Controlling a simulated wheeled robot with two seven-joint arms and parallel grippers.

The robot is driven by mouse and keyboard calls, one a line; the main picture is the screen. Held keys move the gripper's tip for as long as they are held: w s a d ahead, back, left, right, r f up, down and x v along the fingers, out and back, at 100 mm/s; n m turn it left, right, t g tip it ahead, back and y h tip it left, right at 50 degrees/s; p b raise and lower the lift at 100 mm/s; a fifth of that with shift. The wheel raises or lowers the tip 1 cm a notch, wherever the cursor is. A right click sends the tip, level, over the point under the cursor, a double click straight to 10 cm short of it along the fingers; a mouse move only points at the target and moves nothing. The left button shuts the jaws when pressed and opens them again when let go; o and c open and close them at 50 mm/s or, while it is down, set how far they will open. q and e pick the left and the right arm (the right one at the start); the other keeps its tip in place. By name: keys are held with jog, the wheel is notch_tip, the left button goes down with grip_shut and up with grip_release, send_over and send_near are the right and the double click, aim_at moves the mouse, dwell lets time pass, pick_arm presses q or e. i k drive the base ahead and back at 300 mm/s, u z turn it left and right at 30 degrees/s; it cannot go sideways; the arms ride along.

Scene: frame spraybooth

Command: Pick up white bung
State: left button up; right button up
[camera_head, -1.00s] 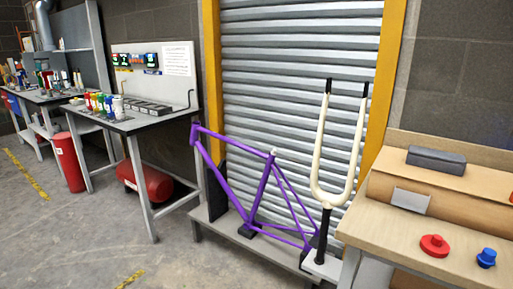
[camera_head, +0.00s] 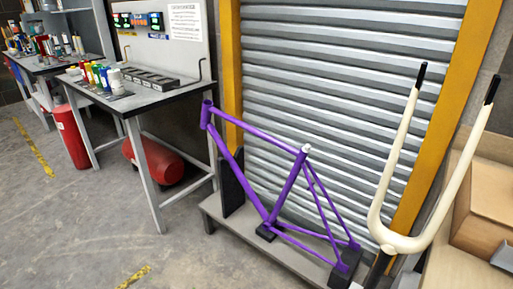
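A small white piece, which looks like the white bung (camera_head: 306,148), sits at the top of the seat tube of the purple bicycle frame (camera_head: 243,172). The frame stands upright on a low grey platform (camera_head: 222,215) in front of the roller shutter. The white piece is small in view, so I cannot tell how deep it sits in the tube. Neither of my grippers shows in the head view.
A cream fork (camera_head: 385,232) with black tips stands upright right of the frame. A wooden bench (camera_head: 455,272) is at the right edge. A grey table (camera_head: 150,104) with bottles and a red tank (camera_head: 155,160) beneath stand left. The floor at front left is clear.

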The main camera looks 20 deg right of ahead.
aim_at(306, 149)
jog(key=u, duration=0.2)
jog(key=i, duration=2.9)
jog(key=z, duration=2.35)
